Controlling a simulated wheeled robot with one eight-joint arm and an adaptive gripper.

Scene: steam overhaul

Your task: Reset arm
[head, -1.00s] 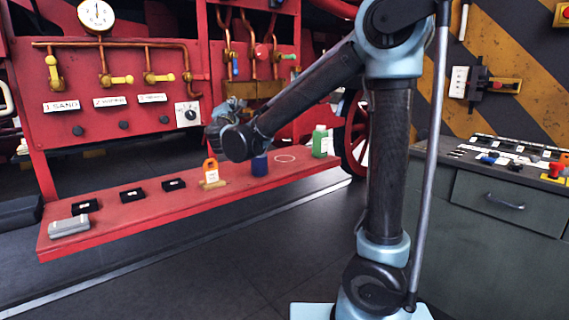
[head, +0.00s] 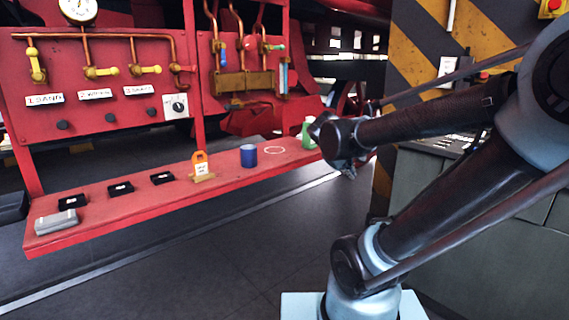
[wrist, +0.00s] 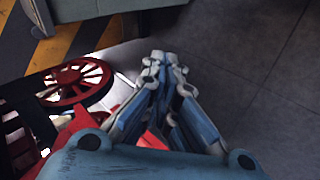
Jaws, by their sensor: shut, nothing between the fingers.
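My gripper (wrist: 160,75) is shut and empty in the wrist view, its blue and grey fingers together above dark floor. In the head view my gripper is mostly hidden behind my wrist, and only a small part of it (head: 322,128) shows. My arm reaches across the right half of the head view, with the wrist end in front of the right end of the red shelf (head: 120,212). A green bottle (head: 308,133) stands just left of my wrist, partly covered by it.
On the shelf are a blue cylinder (head: 249,156), an orange tag on a stand (head: 201,166), several black blocks and a grey case (head: 56,222). A red panel (head: 90,110) with brass valves stands behind. A grey-green cabinet (head: 425,190) is at right. A red wheel (wrist: 82,82) shows in the wrist view.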

